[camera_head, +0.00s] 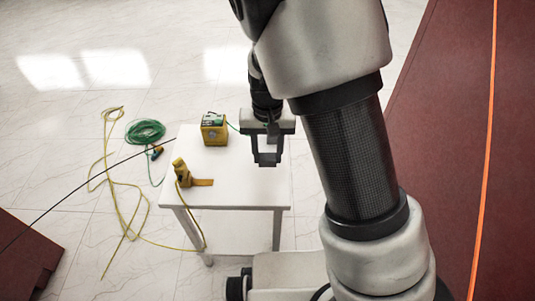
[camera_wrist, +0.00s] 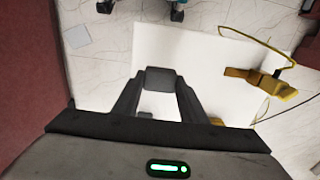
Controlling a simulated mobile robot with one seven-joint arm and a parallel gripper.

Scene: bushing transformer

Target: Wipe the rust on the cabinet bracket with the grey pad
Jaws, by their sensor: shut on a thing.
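My gripper (camera_head: 267,158) is above the right side of a white table (camera_head: 240,188). In the wrist view, its two dark fingers (camera_wrist: 159,90) are closed on the grey pad (camera_wrist: 161,78), a small dark block held between their tips. The pad appears clear of the table top, though the exact gap is hard to tell. I cannot make out the cabinet bracket or its rust in either view.
A green coil (camera_head: 145,132) and yellow cable (camera_head: 108,180) lie on the floor at left. A dark red surface (camera_head: 455,130) with an orange line fills the right.

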